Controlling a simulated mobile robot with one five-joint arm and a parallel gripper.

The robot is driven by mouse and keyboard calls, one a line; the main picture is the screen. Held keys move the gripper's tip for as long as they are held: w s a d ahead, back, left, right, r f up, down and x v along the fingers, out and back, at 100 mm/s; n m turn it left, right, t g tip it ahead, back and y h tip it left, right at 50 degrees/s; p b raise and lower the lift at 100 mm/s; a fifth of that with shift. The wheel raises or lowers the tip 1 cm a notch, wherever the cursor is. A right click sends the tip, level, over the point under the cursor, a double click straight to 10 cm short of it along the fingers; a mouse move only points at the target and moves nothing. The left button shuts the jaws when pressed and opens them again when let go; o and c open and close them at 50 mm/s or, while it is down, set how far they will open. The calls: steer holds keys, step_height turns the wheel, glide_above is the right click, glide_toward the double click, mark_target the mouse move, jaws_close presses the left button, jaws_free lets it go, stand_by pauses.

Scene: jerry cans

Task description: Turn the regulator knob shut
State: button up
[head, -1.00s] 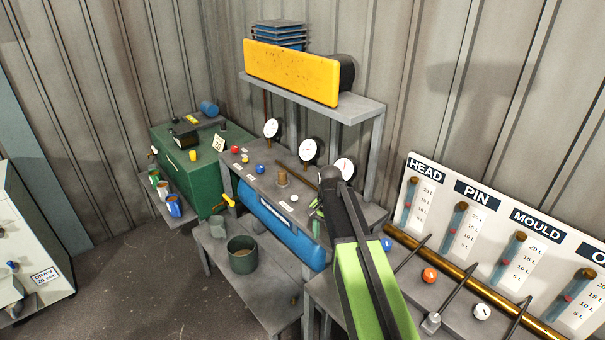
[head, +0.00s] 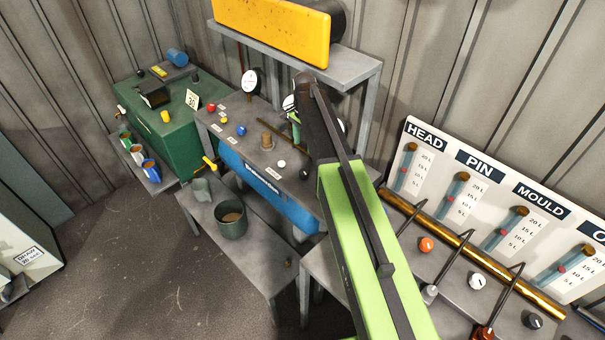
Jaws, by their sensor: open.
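A grey console top (head: 240,150) carries a tan, brass-coloured knob (head: 267,142) on a round base; no readable label tells me whether it is the regulator knob. Red (head: 211,108), yellow (head: 224,120) and blue (head: 241,130) knobs sit to its left, and a small white one (head: 282,163) to its lower right. A dark round knob (head: 305,174) sits by my arm. My gripper (head: 295,122) is open, just right of and behind the brass-coloured knob and apart from it in the picture. My arm hides most of it and partly covers the gauges behind.
A white-faced gauge (head: 249,83) stands at the console's back. A blue tank (head: 265,190) lies along its front. A lower bench (head: 262,262) holds a green pot (head: 231,220). A shelf with a yellow panel (head: 270,28) rises behind. Lever bench and gauge board (head: 480,190) stand right.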

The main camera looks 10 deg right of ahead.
mark_target(304, 172)
steer(key=f+b, duration=0.6)
steer(key=f, duration=0.1)
steer(key=f+b, duration=0.7)
steer(key=shift+s+f, duration=0.2)
steer(key=shift+f, duration=0.1)
steer(key=shift+r, duration=0.1)
jaws_close()
steer(key=shift+a, duration=0.25)
steer(key=shift+d+n, duration=0.2)
steer(key=shift+n, duration=0.1)
